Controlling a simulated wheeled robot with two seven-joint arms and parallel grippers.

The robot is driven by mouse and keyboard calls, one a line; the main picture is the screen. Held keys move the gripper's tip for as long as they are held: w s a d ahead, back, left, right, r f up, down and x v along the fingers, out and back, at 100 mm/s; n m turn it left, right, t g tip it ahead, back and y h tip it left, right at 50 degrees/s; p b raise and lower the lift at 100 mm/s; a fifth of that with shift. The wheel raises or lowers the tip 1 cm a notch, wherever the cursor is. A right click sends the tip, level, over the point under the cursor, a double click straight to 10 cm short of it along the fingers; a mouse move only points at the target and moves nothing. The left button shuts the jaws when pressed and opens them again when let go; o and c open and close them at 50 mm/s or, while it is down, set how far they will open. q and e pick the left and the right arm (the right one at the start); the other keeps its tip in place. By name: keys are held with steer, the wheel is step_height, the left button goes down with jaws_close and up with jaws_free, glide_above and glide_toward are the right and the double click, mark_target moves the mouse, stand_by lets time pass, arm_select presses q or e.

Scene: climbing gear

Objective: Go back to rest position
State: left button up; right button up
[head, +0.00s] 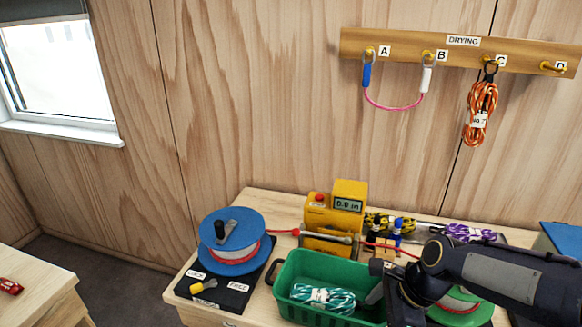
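My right arm comes in from the right edge, and its gripper (383,293) is low over the right end of the green crate (276,283). The arm hides part of the crate and part of a green spool (460,308). I cannot tell whether the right gripper's fingers are open or shut, and I see nothing clearly held. A teal and white rope bundle (322,297) lies in the crate, left of the gripper. My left gripper is not in view.
A blue spool (232,238), yellow length meter (335,214) and purple rope bundle (470,232) crowd the bench (262,200). On the wall, a drying rail (410,53) holds a pink sling (395,107) across A and B and an orange rope (481,108) at C. Hook D (552,68) is bare.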

arm_select(q)
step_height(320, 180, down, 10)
steer(key=b, duration=0.9)
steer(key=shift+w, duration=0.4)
arm_select(e)
steer(key=s+d+f+n+t, duration=0.1)
steer(key=s+f+n+t, duration=0.1)
steer(key=s+n, duration=0.5)
steer(key=s+d+f+n+t, duration=0.2)
steer(key=s+n, duration=0.4)
steer(key=n, duration=0.5)
steer(key=shift+s+d+f+t+h, duration=0.3)
steer(key=shift+s+f+h, duration=0.1)
steer(key=shift+f, duration=0.25)
